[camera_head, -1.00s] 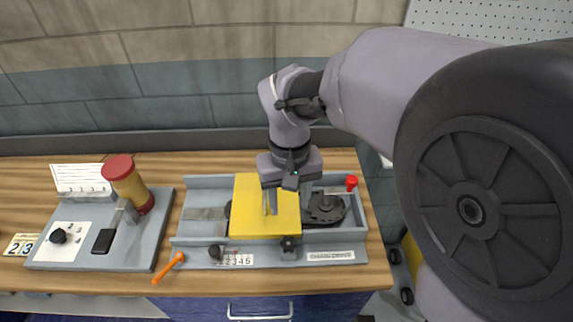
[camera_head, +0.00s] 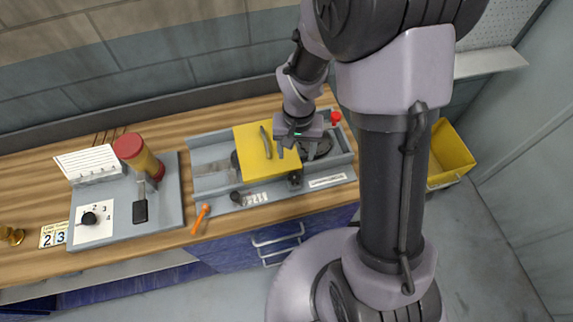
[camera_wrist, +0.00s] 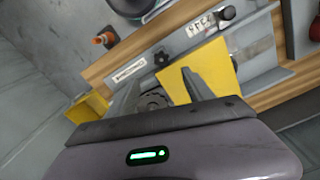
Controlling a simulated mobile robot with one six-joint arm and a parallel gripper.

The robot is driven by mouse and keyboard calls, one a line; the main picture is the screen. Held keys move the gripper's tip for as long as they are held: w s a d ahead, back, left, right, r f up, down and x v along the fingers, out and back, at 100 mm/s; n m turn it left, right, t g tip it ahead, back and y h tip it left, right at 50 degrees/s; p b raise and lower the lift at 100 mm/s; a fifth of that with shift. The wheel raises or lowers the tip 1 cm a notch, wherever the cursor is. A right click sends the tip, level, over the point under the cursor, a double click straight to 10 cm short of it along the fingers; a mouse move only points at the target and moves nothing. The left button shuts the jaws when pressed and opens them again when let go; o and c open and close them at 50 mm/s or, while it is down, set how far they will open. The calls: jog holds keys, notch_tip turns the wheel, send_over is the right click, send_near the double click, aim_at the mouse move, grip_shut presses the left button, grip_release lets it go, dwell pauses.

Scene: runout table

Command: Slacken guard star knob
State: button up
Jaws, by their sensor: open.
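The guard star knob (camera_head: 295,178) is a small black lobed knob at the front edge of the yellow guard (camera_head: 252,148), which lies over the grey runout channel. The knob also shows in the wrist view (camera_wrist: 161,58), just beyond the fingertips and uncovered. My gripper (camera_head: 296,155) is open and points down over the right part of the guard, behind the knob in the head view. In the wrist view its two fingers (camera_wrist: 160,79) are spread apart with nothing between them. The gap from the fingers to the knob is hard to judge.
A grey panel (camera_head: 168,205) with a red-topped yellow cylinder (camera_head: 131,150) stands left.

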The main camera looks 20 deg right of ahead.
aim_at(294, 179)
notch_tip(294, 179, down, 13)
jog(key=shift+w+f+b, duration=0.1)
jog(key=shift+f+b, duration=0.1)
jog(key=shift+b, duration=0.6)
jog(key=shift+a+f, duration=0.1)
jog(key=shift+f, duration=0.5)
